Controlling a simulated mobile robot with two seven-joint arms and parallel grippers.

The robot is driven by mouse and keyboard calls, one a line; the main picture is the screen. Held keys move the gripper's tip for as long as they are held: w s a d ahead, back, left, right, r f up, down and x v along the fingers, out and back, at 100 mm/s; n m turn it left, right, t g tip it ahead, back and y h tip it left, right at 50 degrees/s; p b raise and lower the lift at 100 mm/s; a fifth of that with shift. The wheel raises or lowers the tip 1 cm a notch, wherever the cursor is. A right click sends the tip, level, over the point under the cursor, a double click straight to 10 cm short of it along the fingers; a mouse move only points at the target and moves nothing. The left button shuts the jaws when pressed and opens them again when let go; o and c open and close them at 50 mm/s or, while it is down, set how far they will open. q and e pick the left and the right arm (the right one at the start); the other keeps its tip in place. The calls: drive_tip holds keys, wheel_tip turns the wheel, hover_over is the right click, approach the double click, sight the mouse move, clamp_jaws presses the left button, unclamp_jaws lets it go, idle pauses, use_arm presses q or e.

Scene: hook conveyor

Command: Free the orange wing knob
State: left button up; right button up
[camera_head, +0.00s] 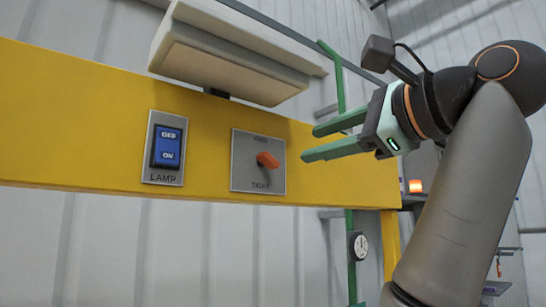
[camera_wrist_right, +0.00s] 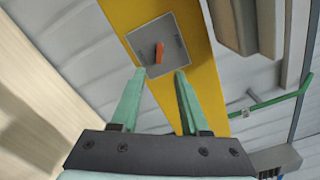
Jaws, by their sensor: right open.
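The orange wing knob (camera_head: 268,160) sits on a square grey plate (camera_head: 243,180) on the yellow beam. Its wing lies roughly sideways with a slight tilt in the head view. Small lettering is above and below it; the lower word looks like TIGHT, the upper is too small to read surely. My right gripper (camera_head: 308,144) is open and empty, just right of the plate and apart from the knob. In the right wrist view the knob (camera_wrist_right: 159,53) shows ahead of the gap between the fingertips (camera_wrist_right: 160,73). My left gripper is not in view.
A blue rocker switch (camera_head: 167,147) on a plate marked LAMP is left of the knob. A pale lamp housing (camera_head: 230,55) juts out above the yellow beam (camera_head: 70,120). A green post (camera_head: 338,80) and a round dial (camera_head: 360,245) are near my right arm.

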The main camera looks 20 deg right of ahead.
sight(271, 158)
drive_tip(key=p+x, duration=0.4)
drive_tip(key=x, duration=0.7)
drive_tip(key=shift+w+a+f, duration=0.1)
drive_tip(key=shift+w, duration=0.3)
clamp_jaws()
